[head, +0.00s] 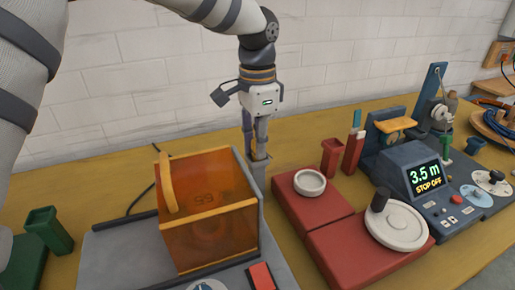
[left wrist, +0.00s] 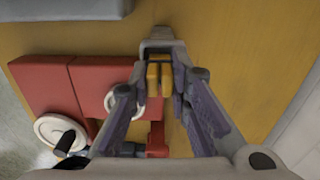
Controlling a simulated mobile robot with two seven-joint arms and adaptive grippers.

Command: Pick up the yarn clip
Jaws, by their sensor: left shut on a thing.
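My left gripper (head: 256,153) points down beside the right back corner of the orange see-through box. Its fingers are shut on a small yellow piece with two upright halves, which I take to be the yarn clip (left wrist: 159,78). In the left wrist view the fingers of the left gripper (left wrist: 159,88) close in on it from both sides. The clip is at a grey post (head: 258,171), whose end shows just beyond it in the wrist view (left wrist: 160,46). I cannot tell whether clip and post touch. In the head view the fingers mostly hide the clip. My right gripper is not in view.
The orange box (head: 215,235) stands left of the gripper on a grey base (head: 115,255). Right are red blocks (head: 325,215) with a white ring (head: 310,183) and white crank wheel (head: 397,226), then a meter reading 3.5 m (head: 426,178). A brick wall (head: 130,85) stands behind.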

